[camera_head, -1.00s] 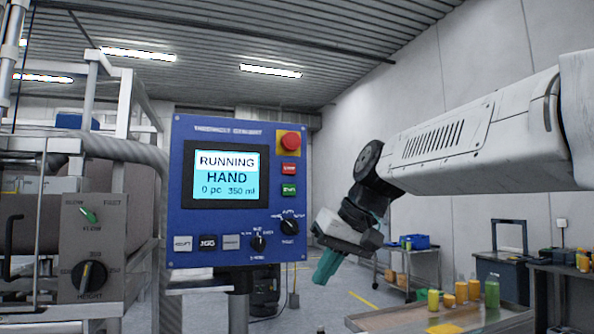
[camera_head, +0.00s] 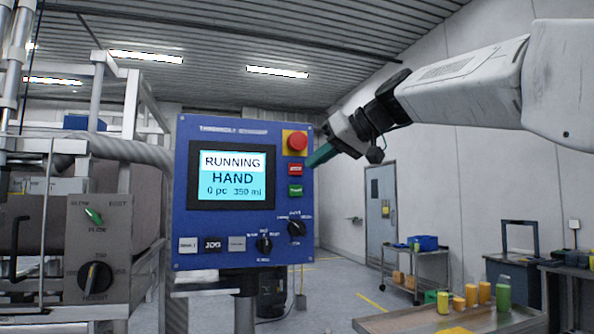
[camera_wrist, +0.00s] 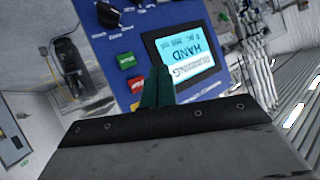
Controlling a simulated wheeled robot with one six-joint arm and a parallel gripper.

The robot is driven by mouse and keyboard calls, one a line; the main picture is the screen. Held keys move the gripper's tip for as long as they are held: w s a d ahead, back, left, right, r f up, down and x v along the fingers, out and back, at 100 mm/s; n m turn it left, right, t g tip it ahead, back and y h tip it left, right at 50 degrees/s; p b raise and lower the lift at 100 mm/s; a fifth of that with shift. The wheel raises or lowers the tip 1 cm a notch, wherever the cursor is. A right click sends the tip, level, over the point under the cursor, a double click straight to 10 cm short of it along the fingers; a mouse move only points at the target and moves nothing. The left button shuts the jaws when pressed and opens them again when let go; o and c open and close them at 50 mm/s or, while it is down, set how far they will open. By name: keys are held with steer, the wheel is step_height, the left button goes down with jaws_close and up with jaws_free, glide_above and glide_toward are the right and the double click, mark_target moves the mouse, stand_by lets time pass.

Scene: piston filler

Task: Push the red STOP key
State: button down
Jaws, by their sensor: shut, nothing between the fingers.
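The red STOP key (camera_head: 296,170) is a small rectangular key on the right side of the blue control panel (camera_head: 230,258). It sits below the red mushroom button on a yellow base (camera_head: 297,142) and above the green key (camera_head: 295,190). The screen (camera_head: 232,177) reads RUNNING, HAND, 0 pc, 350 ml. My gripper (camera_head: 312,160) is shut and empty, its teal fingertips just right of the red key. Whether they touch the panel cannot be told. In the wrist view my fingers (camera_wrist: 158,85) point at the panel and the green key (camera_wrist: 127,62) shows; a red key (camera_wrist: 134,84) is left of the fingers.
Below the screen are several keys and two black selector knobs (camera_head: 297,228). A grey box with a knob (camera_head: 95,277) stands at left. A table with bottles (camera_head: 400,318) and a cart (camera_head: 418,270) stand at right.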

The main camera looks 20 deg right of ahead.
glide_toward(291, 173)
steer(key=shift+s+a+x, duration=0.1)
steer(key=shift+s+x, duration=0.05)
steer(key=shift+x, duration=0.65)
steer(key=shift+s+a+x, duration=0.1)
steer(key=shift+x, duration=0.75)
steer(key=shift+s+a+x, duration=0.1)
steer(key=shift+s+x, duration=0.05)
steer(key=shift+x, duration=0.65)
steer(key=shift+w+f, duration=0.25)
steer(key=shift+w, duration=0.25)
steer(key=shift+w, duration=0.4)
stand_by(0.6)
steer(key=shift+s, duration=0.85)
steer(key=shift+s, duration=0.1)
steer(key=shift+s, duration=2.4)
